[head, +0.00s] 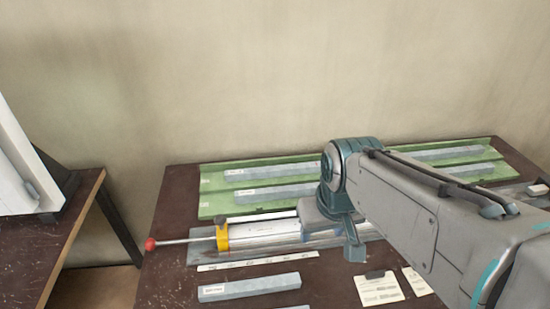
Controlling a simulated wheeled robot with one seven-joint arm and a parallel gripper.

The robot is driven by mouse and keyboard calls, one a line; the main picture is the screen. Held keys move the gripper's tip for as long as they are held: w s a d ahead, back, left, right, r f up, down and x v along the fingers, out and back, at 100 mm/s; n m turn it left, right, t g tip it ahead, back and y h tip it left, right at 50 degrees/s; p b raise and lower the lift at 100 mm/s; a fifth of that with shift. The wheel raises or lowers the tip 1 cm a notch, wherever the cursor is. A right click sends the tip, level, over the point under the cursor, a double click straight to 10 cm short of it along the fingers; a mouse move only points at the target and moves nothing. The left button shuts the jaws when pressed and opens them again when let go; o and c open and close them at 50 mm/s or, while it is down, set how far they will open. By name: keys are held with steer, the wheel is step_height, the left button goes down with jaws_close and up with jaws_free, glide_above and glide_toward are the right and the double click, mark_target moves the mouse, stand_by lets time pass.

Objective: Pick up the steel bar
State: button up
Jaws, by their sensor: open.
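Several grey bars with small white labels are in view, and I cannot tell by look which is the steel one. One bar (249,287) lies on the bench in front of the clamp. Another bar (275,193) and a bar behind it (270,171) lie in the green tray (215,207). My gripper (332,238) is over the right part of the clamp (262,235), pointing down, with its fingers apart. No bar shows between the fingers; my arm hides part of the clamp and tray.
The clamp has a yellow jaw (222,235) and a rod with a red knob (150,244) sticking out left. A white scale strip (258,260) lies in front. Paper cards (379,289) lie at the front right. A separate table (40,250) stands left, across a gap.

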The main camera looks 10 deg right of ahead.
steer(key=w+d+r+n+g+h+p, duration=0.1)
steer(key=w+n, duration=0.3)
steer(key=w, duration=1)
steer(key=w+d+r+n+g+h+p, duration=0.15)
steer(key=w+n, duration=0.25)
steer(key=w, duration=0.9)
steer(key=w+a+f+n+h+p, duration=0.1)
steer(key=w+a+f+n+h, duration=0.1)
steer(key=w+a+f+n, duration=0.35)
steer(key=w+a+f+n+h, duration=0.2)
steer(key=w+a+f+n, duration=0.15)
steer(key=w+a, duration=0.35)
steer(key=p, duration=0.2)
glide_toward(283, 167)
steer(key=x, duration=0.3)
steer(key=shift+s+f, duration=0.1)
steer(key=shift+f, duration=0.05)
steer(key=shift+p+x, duration=0.95)
steer(key=shift+x, duration=1.65)
jaws_close()
